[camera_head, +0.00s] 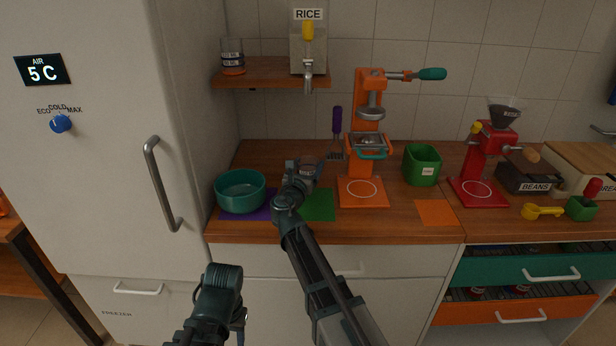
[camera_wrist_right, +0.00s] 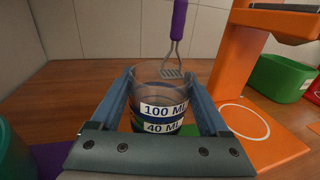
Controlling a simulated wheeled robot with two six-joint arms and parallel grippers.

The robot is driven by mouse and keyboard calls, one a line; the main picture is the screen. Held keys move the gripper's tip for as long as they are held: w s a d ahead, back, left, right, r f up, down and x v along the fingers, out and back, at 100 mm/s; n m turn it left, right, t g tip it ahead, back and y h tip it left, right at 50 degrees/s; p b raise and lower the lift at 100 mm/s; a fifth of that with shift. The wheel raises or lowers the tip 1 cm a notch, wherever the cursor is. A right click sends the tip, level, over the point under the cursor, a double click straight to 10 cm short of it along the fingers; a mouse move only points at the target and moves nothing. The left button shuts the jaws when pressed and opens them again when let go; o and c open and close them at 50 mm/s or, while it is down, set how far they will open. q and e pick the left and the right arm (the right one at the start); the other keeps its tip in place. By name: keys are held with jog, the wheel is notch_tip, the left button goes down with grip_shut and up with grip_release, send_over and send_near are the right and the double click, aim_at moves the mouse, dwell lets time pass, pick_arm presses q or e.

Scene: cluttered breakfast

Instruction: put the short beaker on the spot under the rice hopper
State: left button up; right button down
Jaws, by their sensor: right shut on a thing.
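A clear beaker (camera_wrist_right: 160,98) with 100 ML and 40 ML labels is between the fingers of my right gripper (camera_wrist_right: 163,100), which is shut on it. It looks upright. In the head view the right gripper (camera_head: 310,172) is over the counter, just behind the green mat (camera_head: 318,206), and mostly hides the beaker. The rice hopper (camera_head: 308,48), labelled RICE, with a yellow knob and a metal spout, is mounted above the wooden shelf (camera_head: 268,72). The green mat lies roughly below it. My left gripper (camera_head: 240,318) is low in front of the counter; its jaws are unclear.
A second glass (camera_head: 232,57) stands on the shelf's left. A teal bowl (camera_head: 240,190) sits on a purple mat at left. An orange mat (camera_head: 437,212) is clear.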

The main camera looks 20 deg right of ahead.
jog(key=shift+f, duration=0.1)
notch_tip(320, 180, down, 3)
jog(key=b, duration=0.3)
jog(key=shift+f, duration=0.2)
jog(key=shift+f+b, duration=0.15)
jog(key=shift+b, duration=0.25)
grip_release()
jog(key=shift+r, duration=0.2)
jog(key=shift+s+a, duration=0.15)
jog(key=shift+s, duration=0.15)
jog(key=v, duration=1.1)
jog(key=shift+s+a, duration=0.2)
